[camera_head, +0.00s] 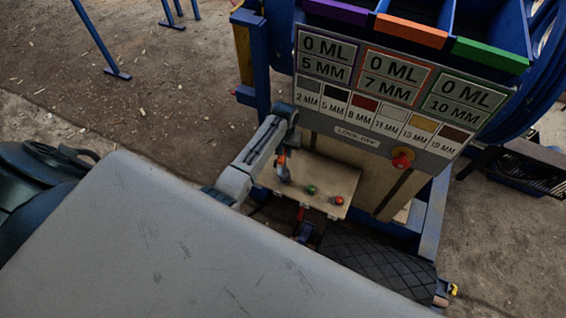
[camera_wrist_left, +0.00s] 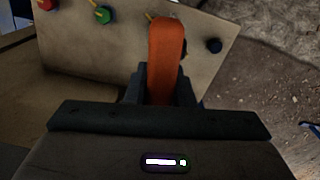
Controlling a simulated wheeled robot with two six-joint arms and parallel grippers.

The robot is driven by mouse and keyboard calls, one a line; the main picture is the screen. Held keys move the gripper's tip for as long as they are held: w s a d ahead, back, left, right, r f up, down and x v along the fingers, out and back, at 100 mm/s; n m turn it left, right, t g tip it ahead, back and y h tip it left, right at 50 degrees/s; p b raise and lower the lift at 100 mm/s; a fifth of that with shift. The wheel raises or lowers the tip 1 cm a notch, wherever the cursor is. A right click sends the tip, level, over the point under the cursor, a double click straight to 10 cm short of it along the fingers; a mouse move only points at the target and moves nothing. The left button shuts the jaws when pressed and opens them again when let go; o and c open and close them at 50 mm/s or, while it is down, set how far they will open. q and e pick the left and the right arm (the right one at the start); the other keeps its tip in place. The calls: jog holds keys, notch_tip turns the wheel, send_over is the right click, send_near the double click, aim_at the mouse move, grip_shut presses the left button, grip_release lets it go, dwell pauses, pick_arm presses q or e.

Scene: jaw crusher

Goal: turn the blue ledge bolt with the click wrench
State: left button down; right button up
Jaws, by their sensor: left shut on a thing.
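My left gripper (camera_head: 284,170) is shut on the orange handle of the click wrench (camera_wrist_left: 166,60), which stands up between its two dark fingers in the left wrist view. A bit of the orange wrench (camera_head: 281,158) shows at the gripper in the head view. The wrench's working end is hidden. I cannot make out the blue bolt in the head view. My right gripper is not in view.
A green bolt (camera_head: 311,190) and a red bolt (camera_head: 339,200) sit on the same ledge. Behind the ledge rises the crusher's label panel (camera_head: 385,95) with a red knob (camera_head: 402,159). A black ribbed belt (camera_head: 375,262) lies in front. Open dirt ground is at left.

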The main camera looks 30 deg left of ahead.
pick_arm(q)
jog(key=shift+r, duration=0.5)
